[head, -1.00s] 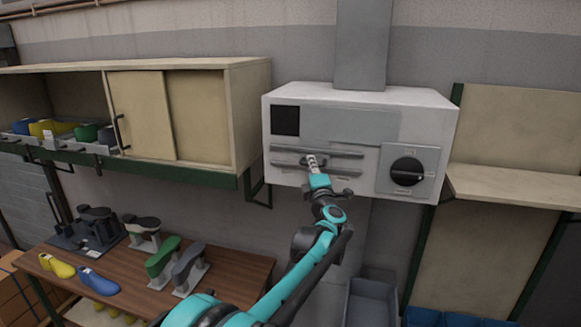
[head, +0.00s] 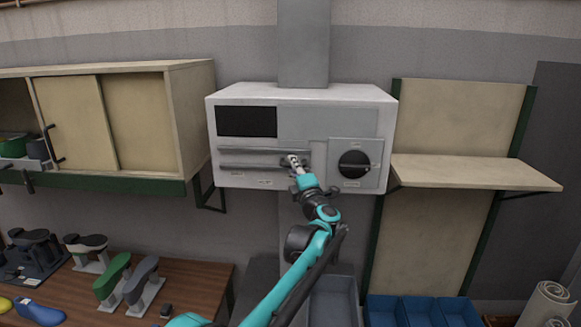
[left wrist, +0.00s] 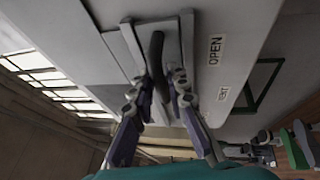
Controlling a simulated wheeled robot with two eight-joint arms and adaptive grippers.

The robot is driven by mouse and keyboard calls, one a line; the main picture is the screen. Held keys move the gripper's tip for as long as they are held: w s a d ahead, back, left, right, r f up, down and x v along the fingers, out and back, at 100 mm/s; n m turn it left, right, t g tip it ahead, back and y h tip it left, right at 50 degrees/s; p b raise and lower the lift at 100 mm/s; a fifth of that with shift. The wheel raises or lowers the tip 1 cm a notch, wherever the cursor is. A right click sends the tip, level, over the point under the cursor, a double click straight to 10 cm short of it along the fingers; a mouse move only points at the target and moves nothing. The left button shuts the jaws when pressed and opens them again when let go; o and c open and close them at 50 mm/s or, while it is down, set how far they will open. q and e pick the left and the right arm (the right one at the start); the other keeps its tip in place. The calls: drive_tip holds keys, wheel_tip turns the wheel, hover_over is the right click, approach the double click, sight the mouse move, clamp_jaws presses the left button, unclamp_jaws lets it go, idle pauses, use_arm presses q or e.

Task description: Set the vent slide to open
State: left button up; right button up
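The vent slide (head: 325,121) is a flat grey plate between rails on the front of a white wall box (head: 222,170). A wide dark opening (head: 245,121) shows to the left of the plate. My left gripper (head: 293,160) is at the slide's handle, low on the box front. In the left wrist view, the dark handle bar (left wrist: 157,55) stands between the two fingers of my left gripper (left wrist: 164,82), which look closed on it. An OPEN label (left wrist: 216,50) is beside the handle there; another label (left wrist: 223,94) is hard to read. My right gripper is out of view.
A black dial (head: 354,164) is on the box right of the handle. A cabinet (head: 140,115) hangs at left, an empty shelf (head: 475,172) at right. Shoe lasts on stands (head: 113,280) are on the bench below, with blue bins (head: 420,310) beside it.

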use_arm(q)
drive_tip(key=shift+w+d, duration=0.1)
drive_tip(key=shift+d, duration=0.1)
drive_tip(key=v, duration=1.2)
drive_tip(key=shift+f, duration=0.1)
